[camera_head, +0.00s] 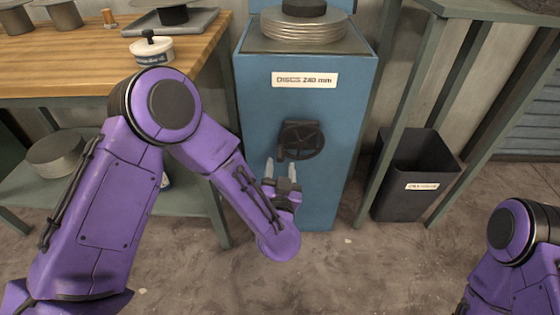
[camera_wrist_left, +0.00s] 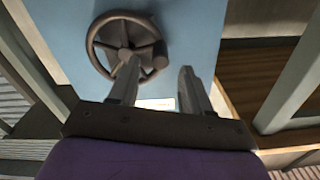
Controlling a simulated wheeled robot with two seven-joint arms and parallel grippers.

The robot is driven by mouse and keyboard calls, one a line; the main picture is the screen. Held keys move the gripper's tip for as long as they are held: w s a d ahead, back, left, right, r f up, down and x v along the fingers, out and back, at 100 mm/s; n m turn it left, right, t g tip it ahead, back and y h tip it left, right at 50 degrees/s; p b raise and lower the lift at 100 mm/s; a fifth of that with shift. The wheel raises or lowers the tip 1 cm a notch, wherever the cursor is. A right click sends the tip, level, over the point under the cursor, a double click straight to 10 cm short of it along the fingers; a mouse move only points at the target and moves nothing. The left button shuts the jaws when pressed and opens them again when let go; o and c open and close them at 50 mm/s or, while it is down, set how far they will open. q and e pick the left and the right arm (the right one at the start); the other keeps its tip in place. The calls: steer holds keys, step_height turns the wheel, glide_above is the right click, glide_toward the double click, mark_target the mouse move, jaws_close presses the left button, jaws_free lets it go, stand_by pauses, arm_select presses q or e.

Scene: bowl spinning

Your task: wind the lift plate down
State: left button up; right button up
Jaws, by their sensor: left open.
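The blue disc cabinet (camera_head: 262,110) stands ahead with a label reading about "DISCS 240 mm". A dark handwheel (camera_head: 306,141) is on its front, with a knob (camera_head: 281,153) at its lower left. The handwheel (camera_wrist_left: 97,55) and knob (camera_wrist_left: 160,62) also show in the left wrist view. A stack of pale metal discs (camera_head: 283,27) sits at the cabinet top; the lift plate cannot be made out under it. My left gripper (camera_head: 281,170) is open and empty, just below the knob, its fingers pointing at the cabinet front. No contact with the knob is clear. My right gripper is out of view.
A dark bin (camera_head: 412,185) and a green-grey metal frame (camera_head: 400,110) stand at right. The floor (camera_head: 345,275) in front is clear.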

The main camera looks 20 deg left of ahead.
mark_target(280, 161)
arm_select(q)
steer(key=b+x, duration=0.1)
steer(key=x, duration=0.4)
steer(key=shift+w+a, duration=0.1)
steer(key=shift+w, duration=0.25)
jaws_close()
steer(key=shift+f, duration=0.1)
